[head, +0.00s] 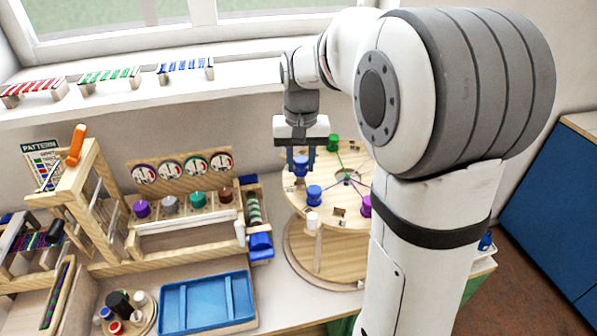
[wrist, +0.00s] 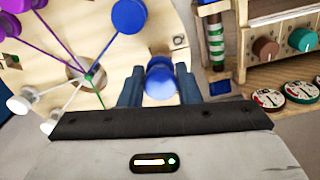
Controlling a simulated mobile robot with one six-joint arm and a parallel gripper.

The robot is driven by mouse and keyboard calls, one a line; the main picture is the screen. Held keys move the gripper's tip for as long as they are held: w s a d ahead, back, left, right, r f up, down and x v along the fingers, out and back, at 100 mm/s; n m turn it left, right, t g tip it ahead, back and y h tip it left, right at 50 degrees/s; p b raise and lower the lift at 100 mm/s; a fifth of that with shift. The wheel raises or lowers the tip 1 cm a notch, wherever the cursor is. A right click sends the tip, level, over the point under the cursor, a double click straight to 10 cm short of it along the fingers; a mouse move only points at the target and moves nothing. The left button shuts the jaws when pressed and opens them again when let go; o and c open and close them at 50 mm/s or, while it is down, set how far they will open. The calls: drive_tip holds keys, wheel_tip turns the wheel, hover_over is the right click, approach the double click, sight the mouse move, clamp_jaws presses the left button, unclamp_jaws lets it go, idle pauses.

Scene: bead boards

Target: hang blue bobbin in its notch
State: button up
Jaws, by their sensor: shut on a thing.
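My gripper (head: 300,172) is shut on a blue bobbin (head: 301,164), over the left edge of the round wooden board (head: 350,215). In the wrist view the held blue bobbin (wrist: 160,78) sits between the two blue fingers of my gripper (wrist: 159,72). A second blue bobbin (head: 314,193) is at the board's front left, with a blue thread running toward the centre; it also shows in the wrist view (wrist: 129,15). I cannot tell whether the held bobbin touches the board.
Green (head: 333,142), white (head: 312,220) and purple (head: 365,206) bobbins stand around the board, with threads to its centre. A wooden rack with dials and coloured knobs (head: 185,200) stands to the left. A blue tray (head: 207,302) lies in front. My arm hides the board's right side.

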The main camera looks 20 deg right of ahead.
sight(301, 165)
drive_tip(key=shift+s+a+f, duration=0.1)
drive_tip(key=shift+f, duration=1.55)
drive_tip(key=shift+f, duration=0.1)
drive_tip(key=o, duration=1)
